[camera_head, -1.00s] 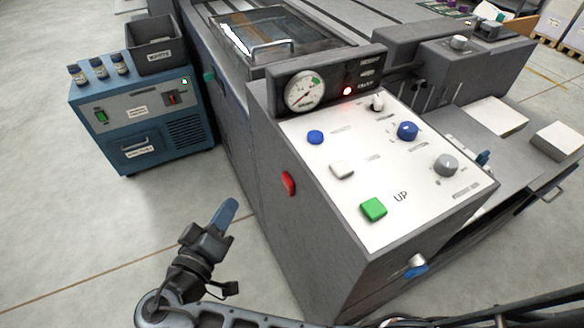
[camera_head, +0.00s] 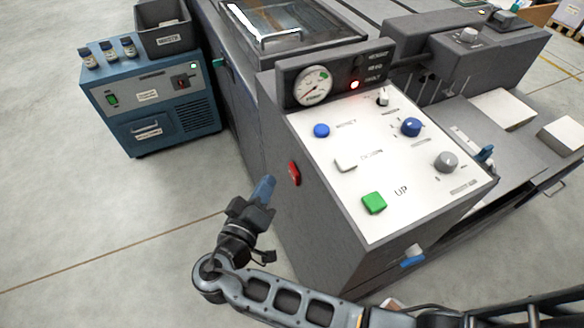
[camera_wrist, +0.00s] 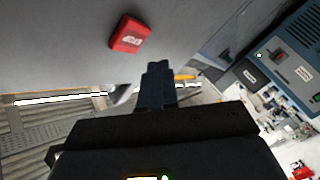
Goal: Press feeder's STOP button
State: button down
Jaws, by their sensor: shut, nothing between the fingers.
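A red button (camera_head: 294,173) sits on the left side wall of the grey feeder console (camera_head: 330,225). In the wrist view the red button (camera_wrist: 130,35) shows a pale marking too small to read, and lies above and left of the fingertips. My gripper (camera_head: 264,188) is shut and empty, its blue fingertips just left of the red button and slightly below it. A gap seems to remain between them. In the wrist view the shut fingers (camera_wrist: 157,80) point towards the grey wall. No contact with the button shows.
The console's white top carries a green button (camera_head: 374,202), a white button (camera_head: 346,162), a blue button (camera_head: 321,130) and knobs. A gauge (camera_head: 312,86) and a lit red lamp (camera_head: 354,85) stand behind. A blue cabinet (camera_head: 150,110) is at left; floor between is clear.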

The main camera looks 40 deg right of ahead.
jog(key=shift+s+d, duration=0.2)
jog(key=shift+d, duration=0.35)
jog(key=shift+s+d, duration=0.15)
jog(key=shift+d, duration=0.45)
dwell(1.3)
jog(key=shift+s+d, duration=0.15)
jog(key=shift+d, duration=0.15)
jog(key=shift+s+d, duration=0.1)
jog(key=shift+d, duration=0.35)
dwell(0.6)
dwell(0.4)
jog(key=shift+w+a+b, duration=0.25)
jog(key=shift+a+b, duration=0.05)
jog(key=shift+a, duration=0.5)
jog(key=a, duration=0.1)
jog(key=w+a+b, duration=0.1)
jog(key=a, duration=0.1)
jog(key=a+b, duration=0.1)
jog(key=shift+w+a, duration=0.3)
jog(key=shift+a, duration=0.1)
